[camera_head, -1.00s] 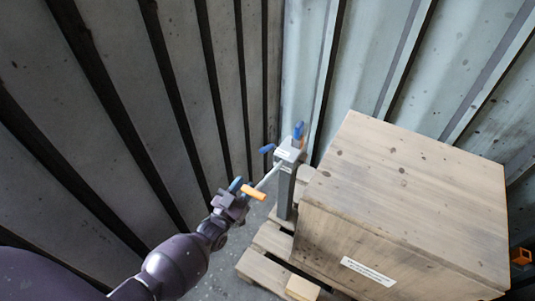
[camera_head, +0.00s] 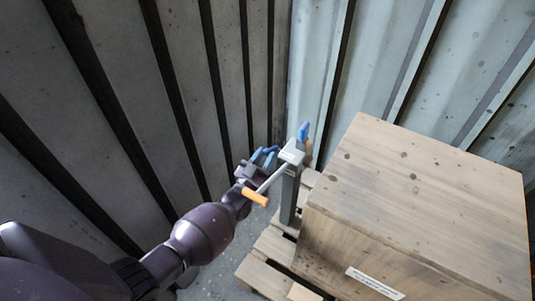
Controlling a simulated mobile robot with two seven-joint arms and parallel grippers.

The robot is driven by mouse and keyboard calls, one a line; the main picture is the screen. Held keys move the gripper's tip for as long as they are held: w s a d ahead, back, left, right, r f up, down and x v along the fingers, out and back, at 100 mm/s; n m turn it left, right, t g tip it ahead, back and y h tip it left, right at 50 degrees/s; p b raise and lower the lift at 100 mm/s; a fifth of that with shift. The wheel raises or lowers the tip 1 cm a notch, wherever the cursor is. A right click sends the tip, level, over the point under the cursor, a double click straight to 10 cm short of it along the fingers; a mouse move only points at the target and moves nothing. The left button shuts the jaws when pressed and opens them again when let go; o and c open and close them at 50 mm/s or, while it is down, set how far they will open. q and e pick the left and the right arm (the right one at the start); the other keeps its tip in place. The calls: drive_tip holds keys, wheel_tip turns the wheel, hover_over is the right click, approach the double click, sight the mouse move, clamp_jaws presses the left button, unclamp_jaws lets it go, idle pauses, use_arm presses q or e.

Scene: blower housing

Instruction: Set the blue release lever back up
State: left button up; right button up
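A grey post with a pale head block (camera_head: 291,155) stands beside the wooden crate. A blue lever (camera_head: 270,149) sticks out from the left of the head, low and roughly level. Another blue part (camera_head: 304,132) stands upright at the back of the head. A metal rod with an orange grip (camera_head: 255,197) slopes down and left from the head. My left gripper (camera_head: 263,159) is at the blue lever, its blue-tipped fingers right beside or around it. The fingers and lever overlap in view, so I cannot tell whether they hold it. My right gripper is out of view.
A large wooden crate (camera_head: 420,185) on a pallet (camera_head: 262,278) fills the right side, close to the post. A ribbed grey wall (camera_head: 180,90) runs along the left, near my arm. A lighter ribbed wall (camera_head: 395,55) stands behind.

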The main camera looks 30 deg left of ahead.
use_arm(q)
drive_tip(key=shift+w+r, duration=0.25)
drive_tip(key=shift+w, duration=0.3)
clamp_jaws()
